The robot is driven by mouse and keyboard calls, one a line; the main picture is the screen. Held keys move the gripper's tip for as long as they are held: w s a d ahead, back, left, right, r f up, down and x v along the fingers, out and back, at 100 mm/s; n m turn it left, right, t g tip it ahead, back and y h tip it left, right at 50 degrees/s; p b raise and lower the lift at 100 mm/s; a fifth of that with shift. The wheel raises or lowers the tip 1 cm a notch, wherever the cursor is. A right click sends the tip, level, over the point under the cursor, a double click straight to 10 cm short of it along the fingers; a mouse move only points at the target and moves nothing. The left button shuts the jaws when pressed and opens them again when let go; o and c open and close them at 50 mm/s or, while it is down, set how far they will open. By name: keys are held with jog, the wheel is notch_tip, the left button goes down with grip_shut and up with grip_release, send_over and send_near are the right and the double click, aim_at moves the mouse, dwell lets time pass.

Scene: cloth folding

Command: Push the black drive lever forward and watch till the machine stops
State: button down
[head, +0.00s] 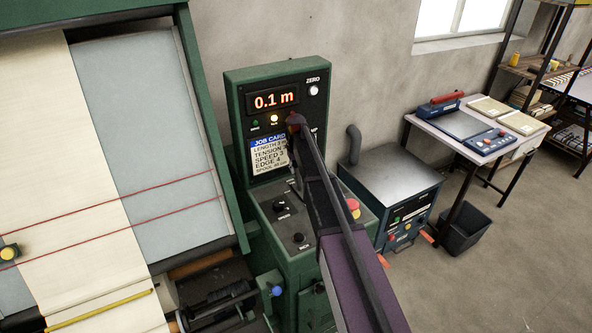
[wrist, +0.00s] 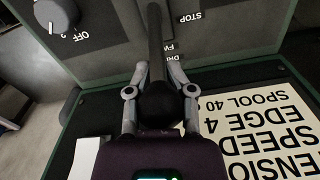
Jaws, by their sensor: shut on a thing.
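In the wrist view my gripper (wrist: 157,88) has its two grey fingers closed around the black drive lever (wrist: 155,40), just by its round knob. The lever's shaft rises from the panel between the labels STOP and a partly hidden one. In the head view my arm covers the lever and the fingers. The machine (head: 245,115) is green, with a red display (head: 274,100) reading 0.1 m. Pale cloth (head: 90,150) lies over the machine's left part.
A job card (head: 268,155) is on the panel, partly behind my arm. Dark knobs (head: 280,206) and a red mushroom button (head: 353,207) are near the arm. A grey cabinet (head: 395,180) and a side table (head: 480,130) stand to the right.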

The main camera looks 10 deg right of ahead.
jog(key=shift+s, duration=0.2)
dwell(0.6)
jog(key=c, duration=0.6)
grip_release()
jog(key=shift+c, duration=0.2)
jog(key=shift+w, duration=0.1)
jog(key=s+f+m+b, duration=0.1)
jog(key=s+f+b, duration=0.1)
jog(key=s, duration=3)
jog(key=shift+s+d, duration=0.3)
jog(key=shift+d, duration=0.15)
